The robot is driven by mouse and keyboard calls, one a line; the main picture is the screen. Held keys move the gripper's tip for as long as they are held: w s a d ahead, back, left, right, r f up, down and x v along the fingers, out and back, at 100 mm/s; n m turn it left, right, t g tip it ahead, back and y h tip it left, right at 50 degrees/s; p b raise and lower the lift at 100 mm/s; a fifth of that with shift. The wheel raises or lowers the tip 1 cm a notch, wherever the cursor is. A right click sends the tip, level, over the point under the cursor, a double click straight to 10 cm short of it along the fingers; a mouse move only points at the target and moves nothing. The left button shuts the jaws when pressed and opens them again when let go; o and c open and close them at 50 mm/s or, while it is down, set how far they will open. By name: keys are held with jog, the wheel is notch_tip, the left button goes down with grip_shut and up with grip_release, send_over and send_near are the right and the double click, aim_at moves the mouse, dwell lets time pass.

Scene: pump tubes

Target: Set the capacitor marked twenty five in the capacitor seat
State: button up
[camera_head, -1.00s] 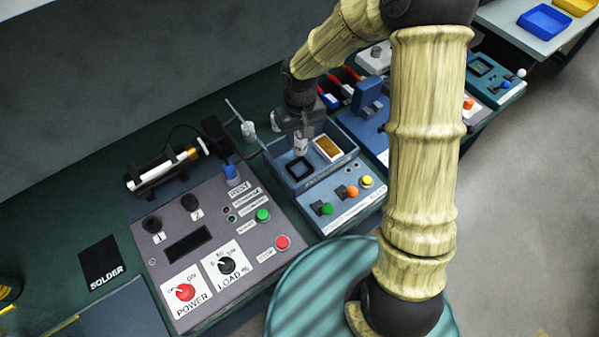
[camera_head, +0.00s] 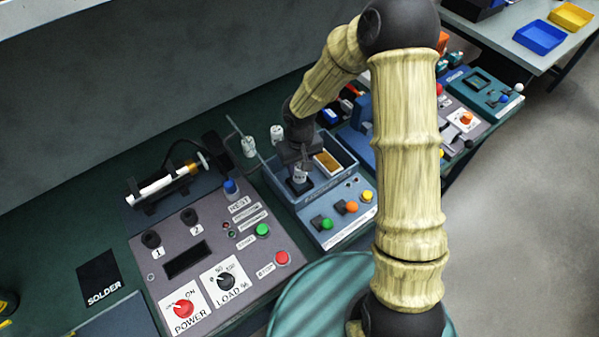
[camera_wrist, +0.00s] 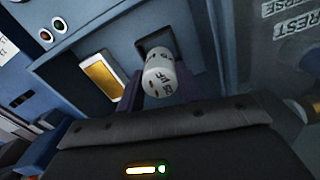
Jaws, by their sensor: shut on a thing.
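A white cylindrical capacitor (camera_wrist: 160,76) is held between my gripper's jaws; its printed marking is tilted and too small to read surely. In the head view the capacitor (camera_head: 300,173) is upright at the blue tray, directly over the black square seat (camera_head: 296,188). In the wrist view its far end overlaps the dark seat (camera_wrist: 146,44). I cannot tell whether it touches the seat floor. My gripper (camera_head: 301,168) is shut on it, pointing down, and partly hides it.
Two other white cylinders (camera_head: 249,147) (camera_head: 277,133) stand behind the tray to the left. A gold-coloured pad in a white frame (camera_head: 327,162) lies beside the seat. The tray wall (camera_head: 340,141) is close to my gripper. A grey control panel (camera_head: 215,255) is at left.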

aim_at(300, 173)
jog(key=shift+w+f, duration=0.15)
jog(key=shift+f, duration=1.8)
jog(key=shift+s+r, duration=0.1)
jog(key=shift+s, duration=0.1)
jog(key=o, duration=0.6)
jog(key=shift+w+f, duration=0.1)
jog(key=shift+f, duration=0.1)
jog(key=o, duration=0.5)
jog(key=shift+r, duration=0.1)
notch_tip(300, 173, up, 12)
jog(key=shift+r, duration=0.1)
